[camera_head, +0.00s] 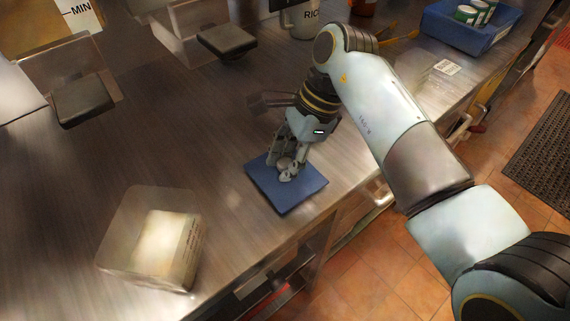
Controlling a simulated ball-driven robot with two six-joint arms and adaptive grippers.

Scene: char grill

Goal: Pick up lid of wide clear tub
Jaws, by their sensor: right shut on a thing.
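A blue square lid (306,194) with a small grey knob is near the counter's front edge, right of the clear tub. My right gripper (286,172) points down over the lid's middle and is shut on its knob. I cannot tell whether the lid touches the counter or hangs just above it. The wide clear tub (127,237) stands at the lower left, apart from the lid, with pale contents and printing on its side. No blue lid is on the tub. My left gripper is not in view.
The steel counter (200,150) is bare between the tub and the lid. Dark flat pads (85,100) on metal stands (226,39) are at the back left. A blue bin (462,35) holds cans at the upper right.

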